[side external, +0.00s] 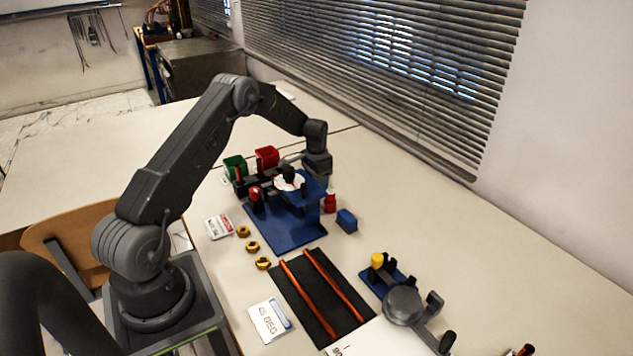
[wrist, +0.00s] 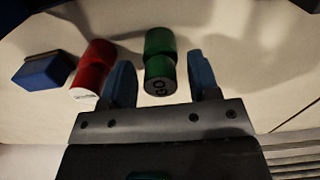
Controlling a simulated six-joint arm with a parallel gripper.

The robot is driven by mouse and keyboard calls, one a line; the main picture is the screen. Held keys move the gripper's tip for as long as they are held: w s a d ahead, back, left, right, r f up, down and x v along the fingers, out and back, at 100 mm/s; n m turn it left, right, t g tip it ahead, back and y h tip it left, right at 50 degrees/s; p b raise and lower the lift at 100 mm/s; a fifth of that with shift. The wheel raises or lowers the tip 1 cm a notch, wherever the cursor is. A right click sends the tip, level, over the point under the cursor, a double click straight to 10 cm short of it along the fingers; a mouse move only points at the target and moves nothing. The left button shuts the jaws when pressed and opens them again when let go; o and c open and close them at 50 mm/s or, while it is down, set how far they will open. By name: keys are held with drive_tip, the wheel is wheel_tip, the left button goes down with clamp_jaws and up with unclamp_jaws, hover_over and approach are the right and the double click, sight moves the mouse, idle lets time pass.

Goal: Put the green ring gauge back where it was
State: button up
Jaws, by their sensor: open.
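The green gauge (wrist: 160,58), a waisted cylinder with "GO" on its end face, stands on the pale table in the wrist view. My gripper (wrist: 160,70) is open, with one blue finger on each side of the green gauge. I cannot tell whether either finger touches it. The red gauge also shows in the side view (side external: 330,202), beside the blue fixture. The green gauge cannot be made out in the side view, where my gripper is behind the fixture's right side.
The blue fixture (side external: 285,232) stands close to my gripper. A blue block (side external: 347,220) lies right of the red gauge. Green (side external: 235,165) and red (side external: 267,156) bins are behind. Several brass nuts (side external: 252,246) and a black mat (side external: 290,298) with orange rods lie in front.

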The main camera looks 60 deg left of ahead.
wheel_tip(320, 180, up, 12)
drive_tip(key=s+d+r+t, duration=0.1)
drive_tip(key=s+d+r, duration=0.3)
drive_tip(key=d+r, duration=0.5)
drive_tip(key=s+d+r+t, duration=0.1)
drive_tip(key=s+d+r, duration=0.4)
drive_tip(key=d+r, duration=0.35)
drive_tip(key=s+d+t, duration=0.1)
drive_tip(key=s+d, duration=0.5)
drive_tip(key=s, duration=0.4)
drive_tip(key=s+d+t, duration=0.2)
drive_tip(key=s+d, duration=0.5)
drive_tip(key=s, duration=0.3)
drive_tip(key=shift+d+t, duration=0.2)
drive_tip(key=shift+t, duration=0.1)
